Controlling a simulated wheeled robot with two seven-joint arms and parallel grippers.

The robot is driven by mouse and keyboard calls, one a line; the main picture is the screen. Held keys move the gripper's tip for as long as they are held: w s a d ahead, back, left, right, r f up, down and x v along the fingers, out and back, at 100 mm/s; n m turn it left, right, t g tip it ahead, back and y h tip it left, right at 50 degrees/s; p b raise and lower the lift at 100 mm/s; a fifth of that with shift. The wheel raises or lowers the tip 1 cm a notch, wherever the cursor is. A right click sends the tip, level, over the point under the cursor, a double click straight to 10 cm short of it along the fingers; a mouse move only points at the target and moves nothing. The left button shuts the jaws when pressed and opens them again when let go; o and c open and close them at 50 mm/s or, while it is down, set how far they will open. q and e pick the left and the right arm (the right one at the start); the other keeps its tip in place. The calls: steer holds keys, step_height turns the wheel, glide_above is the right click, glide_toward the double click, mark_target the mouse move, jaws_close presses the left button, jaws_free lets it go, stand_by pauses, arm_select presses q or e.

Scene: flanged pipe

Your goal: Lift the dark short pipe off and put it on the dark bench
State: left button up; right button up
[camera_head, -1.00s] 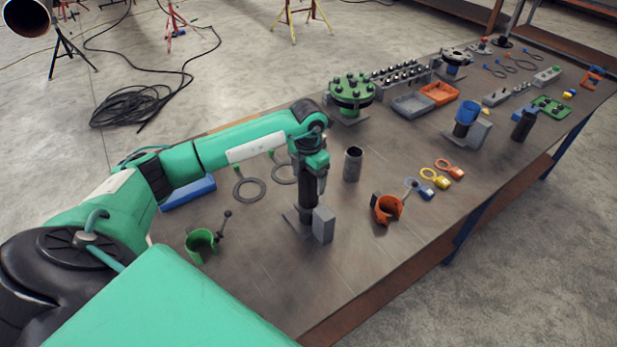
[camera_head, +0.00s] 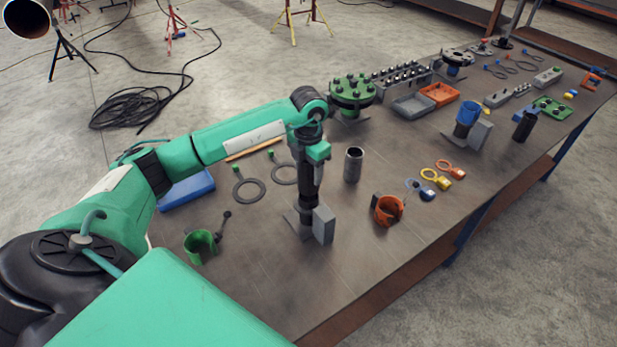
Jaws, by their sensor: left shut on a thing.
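The dark short pipe (camera_head: 309,182) stands upright above the grey stand (camera_head: 324,225) near the middle of the bench. My left gripper (camera_head: 309,163) is shut on its upper part from above and hides the top. The stand has a base plate and an upright grey block beside the pipe. I cannot tell whether the pipe's lower end is fully clear of the stand. The dark bench (camera_head: 270,285) runs from the front left to the back right. My right gripper is not in view.
A grey upright pipe (camera_head: 353,164) and an orange open clamp (camera_head: 388,209) stand to the right of the stand. A green open clamp (camera_head: 200,246) and flat rings (camera_head: 249,190) lie left. A green flange (camera_head: 351,92) stands behind. The bench front before the stand is clear.

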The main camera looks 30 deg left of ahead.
arm_select(q)
step_height(320, 180, up, 12)
steer(key=b, duration=0.3)
steer(key=shift+f+b, duration=0.15)
steer(key=shift+b, duration=0.2)
steer(key=shift+r, duration=2.8)
step_height(320, 180, up, 5)
steer(key=p, duration=0.4)
steer(key=shift+p, duration=0.35)
steer(key=shift+f, duration=0.1)
